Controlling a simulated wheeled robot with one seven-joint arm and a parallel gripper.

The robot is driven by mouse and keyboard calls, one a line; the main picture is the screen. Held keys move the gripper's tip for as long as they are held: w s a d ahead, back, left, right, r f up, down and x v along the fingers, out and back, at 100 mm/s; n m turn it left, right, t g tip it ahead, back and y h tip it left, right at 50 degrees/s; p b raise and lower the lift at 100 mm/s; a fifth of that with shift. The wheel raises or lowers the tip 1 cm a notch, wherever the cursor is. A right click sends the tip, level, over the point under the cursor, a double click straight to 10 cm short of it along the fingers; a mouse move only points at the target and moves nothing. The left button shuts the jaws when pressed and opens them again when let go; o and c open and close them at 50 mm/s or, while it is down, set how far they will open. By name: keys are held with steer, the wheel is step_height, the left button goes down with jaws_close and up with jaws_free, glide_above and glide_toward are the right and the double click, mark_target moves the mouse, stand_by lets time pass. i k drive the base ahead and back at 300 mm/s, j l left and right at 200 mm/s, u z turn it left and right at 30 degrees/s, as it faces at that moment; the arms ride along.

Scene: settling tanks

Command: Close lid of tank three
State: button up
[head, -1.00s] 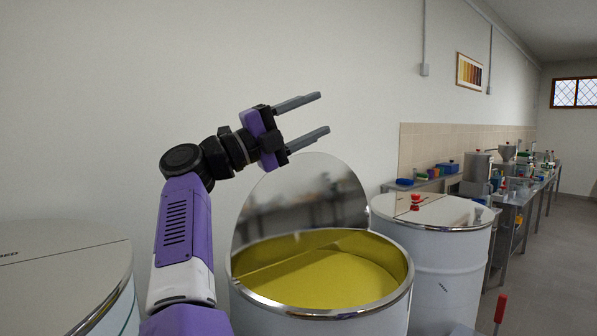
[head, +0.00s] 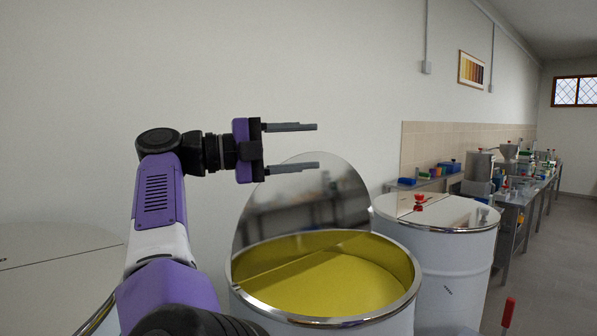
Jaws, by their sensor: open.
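A white tank (head: 400,326) with a steel rim stands in front of me, holding yellow liquid (head: 330,284); no number shows on it. Its half lid (head: 300,205), a mirror-like steel flap, stands upright along the middle of the tank top, open. My gripper (head: 317,147) is open and empty, its two fingers pointing right. In the picture it is at the upper edge of the raised lid, the lower finger just above or overlapping it. I cannot tell whether it touches the lid or how far apart they are in depth.
A closed tank (head: 455,245) with a red knob (head: 419,199) on its lid stands to the right. Another closed tank (head: 50,268) is at the left. A plain wall is behind. Steel benches (head: 512,205) with equipment line the right, beside open floor (head: 560,260).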

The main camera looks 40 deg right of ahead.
mark_target(289, 218)
steer(key=i+l, duration=0.25)
steer(key=i, duration=0.15)
steer(key=i+l, duration=0.25)
steer(key=i, duration=0.2)
